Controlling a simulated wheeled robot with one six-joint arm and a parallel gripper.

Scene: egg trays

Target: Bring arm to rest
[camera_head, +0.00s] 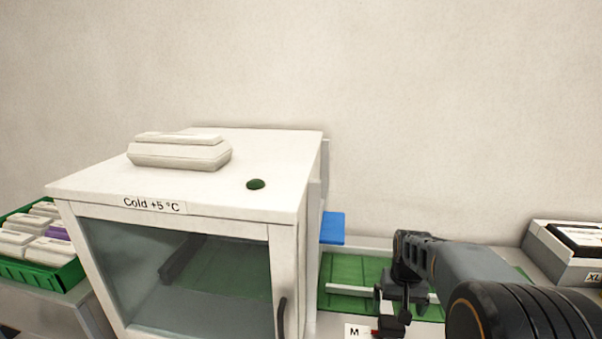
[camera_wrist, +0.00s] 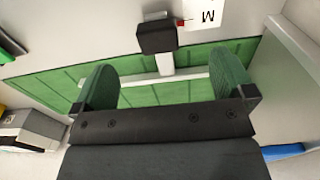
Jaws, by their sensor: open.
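My gripper (camera_wrist: 168,85) is open and empty in the wrist view, its two green-padded fingers apart. It hangs over a green mat (camera_wrist: 30,88) with a light bar (camera_wrist: 145,80) running across it. In the head view my gripper (camera_head: 392,318) is at the lower right, to the right of the white cold box, above the green mat (camera_head: 345,270). My arm comes in from the right edge and hides part of the mat.
A white box labelled "Cold +5 °C" (camera_head: 230,208), its glass door shut, bears a pale egg carton (camera_head: 178,154). A green crate (camera_head: 65,277) of cartons stands at left. A grey XL box (camera_head: 571,267) is at right. A blue item (camera_head: 332,228) sits behind the mat. A card marked M (camera_head: 356,332) lies in front.

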